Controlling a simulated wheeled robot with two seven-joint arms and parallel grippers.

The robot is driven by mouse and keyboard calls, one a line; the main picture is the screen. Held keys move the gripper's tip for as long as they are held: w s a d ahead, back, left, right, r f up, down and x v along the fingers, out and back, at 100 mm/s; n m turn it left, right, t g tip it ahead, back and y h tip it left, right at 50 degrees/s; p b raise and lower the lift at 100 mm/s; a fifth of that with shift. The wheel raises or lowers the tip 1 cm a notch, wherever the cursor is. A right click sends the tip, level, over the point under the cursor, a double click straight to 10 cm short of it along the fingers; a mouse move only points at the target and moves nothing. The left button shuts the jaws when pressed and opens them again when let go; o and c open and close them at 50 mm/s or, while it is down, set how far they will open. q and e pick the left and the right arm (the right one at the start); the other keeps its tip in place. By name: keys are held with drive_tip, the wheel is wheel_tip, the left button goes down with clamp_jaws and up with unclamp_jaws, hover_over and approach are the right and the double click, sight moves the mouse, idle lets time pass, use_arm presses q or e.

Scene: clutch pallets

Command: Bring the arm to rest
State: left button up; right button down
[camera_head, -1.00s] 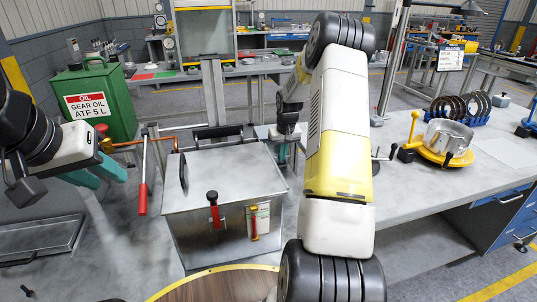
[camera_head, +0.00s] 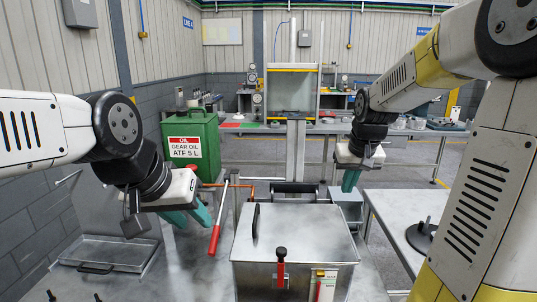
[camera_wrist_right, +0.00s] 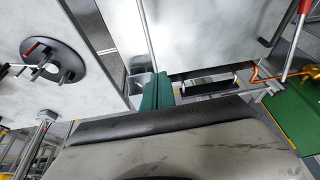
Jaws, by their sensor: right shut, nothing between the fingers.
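My right arm comes in from the right, its elbow high, and its wrist hangs at the far right of the steel box (camera_head: 290,228). My right gripper (camera_head: 350,181) points down with its teal fingers together and empty, beside the box's back right corner. In the right wrist view its fingers (camera_wrist_right: 156,92) show as a narrow teal pair with nothing held. My left gripper (camera_head: 188,216) is on the left, left of the red-handled lever, its teal fingers apart and nothing seen between them.
A green gear oil can (camera_head: 193,150) stands behind my left gripper. The red lever (camera_head: 217,228) rises left of the box. A shallow metal tray (camera_head: 110,252) lies at left. A side table (camera_head: 385,208) with a dark round fixture (camera_head: 422,236) is at right.

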drive_tip(key=s+a+r+t+y, duration=0.1)
drive_tip(key=s+a+r, duration=0.1)
drive_tip(key=s, duration=0.8)
drive_tip(key=s+a+r, duration=0.1)
drive_tip(key=s+a, duration=0.4)
drive_tip(key=s, duration=0.5)
drive_tip(key=shift+s+a+r+n+t+y, duration=0.2)
drive_tip(key=shift+a+r+n+t+y, duration=0.1)
drive_tip(key=shift+r+t+y, duration=0.1)
